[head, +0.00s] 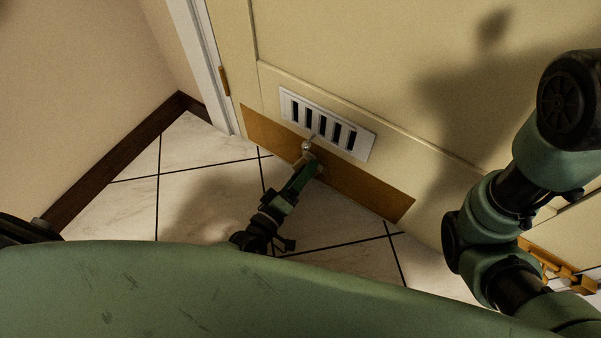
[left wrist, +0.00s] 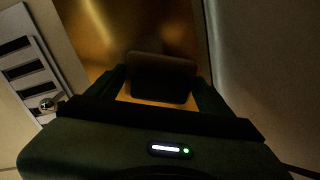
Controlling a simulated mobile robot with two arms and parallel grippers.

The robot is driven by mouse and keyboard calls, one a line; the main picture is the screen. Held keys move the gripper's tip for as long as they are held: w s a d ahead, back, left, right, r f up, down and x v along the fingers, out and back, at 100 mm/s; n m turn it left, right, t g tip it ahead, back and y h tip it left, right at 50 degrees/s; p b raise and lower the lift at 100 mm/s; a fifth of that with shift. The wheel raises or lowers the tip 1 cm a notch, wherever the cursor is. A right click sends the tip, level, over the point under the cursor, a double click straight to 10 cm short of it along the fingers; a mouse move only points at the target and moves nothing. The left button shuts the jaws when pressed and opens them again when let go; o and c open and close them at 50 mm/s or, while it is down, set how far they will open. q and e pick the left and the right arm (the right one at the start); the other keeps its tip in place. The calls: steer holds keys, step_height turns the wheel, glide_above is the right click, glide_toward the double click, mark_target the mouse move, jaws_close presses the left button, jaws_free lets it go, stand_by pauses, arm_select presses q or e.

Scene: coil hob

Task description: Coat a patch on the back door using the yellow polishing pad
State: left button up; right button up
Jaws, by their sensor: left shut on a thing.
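The back door (head: 350,45) is cream-coloured and fills the upper right of the head view. A brown-gold plate (head: 370,190) runs along its bottom; it looks glossy gold in the left wrist view (left wrist: 165,25). My left gripper (head: 312,168) is low in front of this plate. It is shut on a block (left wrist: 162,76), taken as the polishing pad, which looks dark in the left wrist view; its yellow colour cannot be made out. The block lies close to the plate, but contact cannot be told. My right gripper is not in view.
A white slotted vent (head: 326,122) sits on the door just above the plate, with a small shiny knob (head: 305,146) near its lower edge. A white frame and wall with dark skirting (head: 120,160) stand left. The tiled floor (head: 200,180) is clear.

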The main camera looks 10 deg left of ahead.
mark_target(301, 153)
arm_select(q)
steer(key=shift+d+r+n, duration=0.4)
steer(key=shift+d+r, duration=0.15)
steer(key=shift+d, duration=0.3)
steer(key=shift+d+r+n, duration=0.4)
steer(key=shift+d+r, duration=0.1)
steer(key=shift+d, duration=0.35)
steer(key=shift+w+a+r, duration=0.15)
steer(key=shift+w+a, duration=0.25)
steer(key=shift+a, duration=0.3)
steer(key=shift+w+a+r, duration=0.1)
steer(key=shift+w+a, duration=0.25)
steer(key=shift+a, duration=0.35)
steer(key=shift+w+a, duration=0.25)
steer(key=shift+a, duration=0.45)
steer(key=shift+w+a, duration=0.25)
steer(key=shift+a, duration=0.4)
steer(key=p+v, duration=0.1)
steer(key=v, duration=0.5)
steer(key=shift+s+f+p, duration=0.25)
steer(key=shift+f+p, duration=0.05)
steer(key=shift+f, duration=0.1)
